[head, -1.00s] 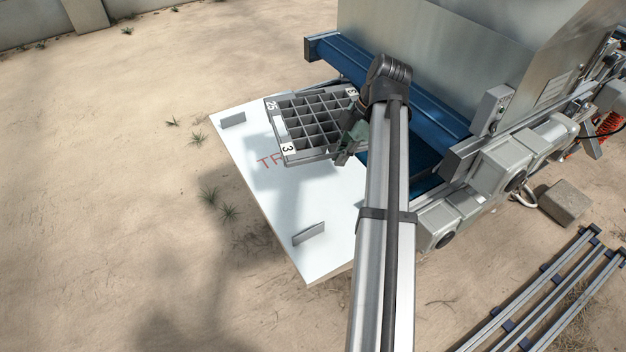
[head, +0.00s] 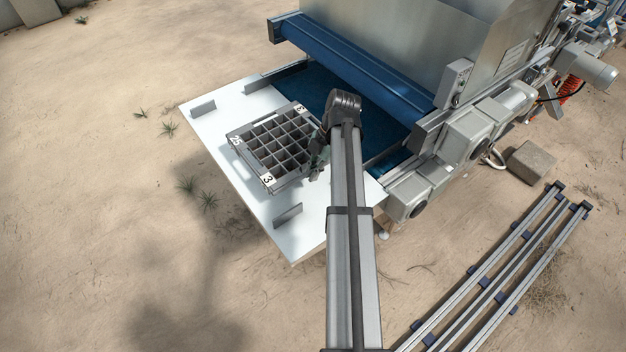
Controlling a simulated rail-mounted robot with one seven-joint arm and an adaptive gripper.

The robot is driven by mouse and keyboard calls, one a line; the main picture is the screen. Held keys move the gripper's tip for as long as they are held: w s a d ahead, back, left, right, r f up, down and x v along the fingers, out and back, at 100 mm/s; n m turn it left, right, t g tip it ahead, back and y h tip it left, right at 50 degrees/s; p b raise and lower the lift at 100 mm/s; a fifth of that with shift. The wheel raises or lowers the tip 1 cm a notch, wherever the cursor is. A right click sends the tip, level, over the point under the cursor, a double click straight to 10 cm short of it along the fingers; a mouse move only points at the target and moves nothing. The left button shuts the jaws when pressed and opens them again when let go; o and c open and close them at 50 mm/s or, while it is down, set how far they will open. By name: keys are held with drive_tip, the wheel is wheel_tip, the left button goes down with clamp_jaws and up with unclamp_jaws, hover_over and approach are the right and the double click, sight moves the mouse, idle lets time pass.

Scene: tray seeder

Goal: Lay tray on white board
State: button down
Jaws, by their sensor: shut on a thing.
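The tray (head: 263,186) is a grey grid of square cells with white number labels at its corners. It is over the middle of the white board (head: 195,127), between the board's two upright grey stops. I cannot tell whether it touches the board. My gripper (head: 316,158) is shut on the tray's right edge, with my arm coming in from the lower right. The fingertips are partly hidden by my wrist. The red lettering on the board is covered by the tray.
One grey stop (head: 203,106) stands at the board's far left, the other (head: 288,215) near its front. The seeder's blue belt (head: 312,92) and metal housing (head: 405,45) adjoin the board's right side. Metal rails (head: 495,265) lie at lower right. Open sand lies left.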

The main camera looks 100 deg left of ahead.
drive_tip(key=shift+f+p, duration=0.65)
drive_tip(key=shift+f, duration=2.3)
drive_tip(key=c, duration=1.3)
unclamp_jaws()
drive_tip(key=b+v, duration=0.4)
drive_tip(key=v, duration=0.8)
